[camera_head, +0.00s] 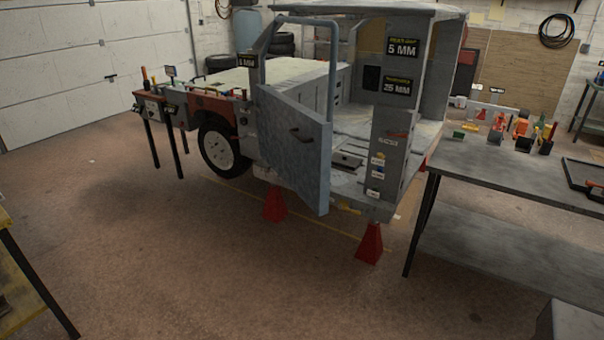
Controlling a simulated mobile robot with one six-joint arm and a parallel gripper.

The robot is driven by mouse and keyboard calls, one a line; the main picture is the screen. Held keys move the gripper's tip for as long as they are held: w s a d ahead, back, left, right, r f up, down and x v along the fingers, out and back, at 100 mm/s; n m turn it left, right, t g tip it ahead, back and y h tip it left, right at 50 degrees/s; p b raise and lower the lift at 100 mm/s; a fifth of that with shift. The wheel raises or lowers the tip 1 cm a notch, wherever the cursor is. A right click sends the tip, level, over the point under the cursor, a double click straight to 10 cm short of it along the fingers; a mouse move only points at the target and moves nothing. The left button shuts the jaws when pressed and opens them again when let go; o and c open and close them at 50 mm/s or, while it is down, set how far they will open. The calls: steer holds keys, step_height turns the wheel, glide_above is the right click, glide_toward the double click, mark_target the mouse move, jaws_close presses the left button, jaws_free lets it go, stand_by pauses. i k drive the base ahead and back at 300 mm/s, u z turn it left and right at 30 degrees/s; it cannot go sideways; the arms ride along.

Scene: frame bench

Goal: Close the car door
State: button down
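The car (398,155) is a partly stripped body with an open cab, standing on red stands in the middle of the garage. Its blue-grey door (292,148) stands open, swung out from the body towards me, with an empty window frame above the panel. The door opening to the right of the door is exposed, with the cab floor visible. My gripper is not in view.
Red stands (369,244) rest on the floor below the car. A grey workbench (510,172) with small tools stands at the right. A narrow tool table (160,105) stands by the front wheel (220,146). The floor (210,250) before the door is clear.

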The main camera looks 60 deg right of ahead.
mark_target(296, 141)
steer(key=z, duration=0.45)
steer(key=i, duration=1.15)
steer(key=u, duration=0.45)
steer(key=k, duration=0.9)
steer(key=z, duration=0.3)
steer(key=i, duration=0.25)
steer(key=u, duration=0.15)
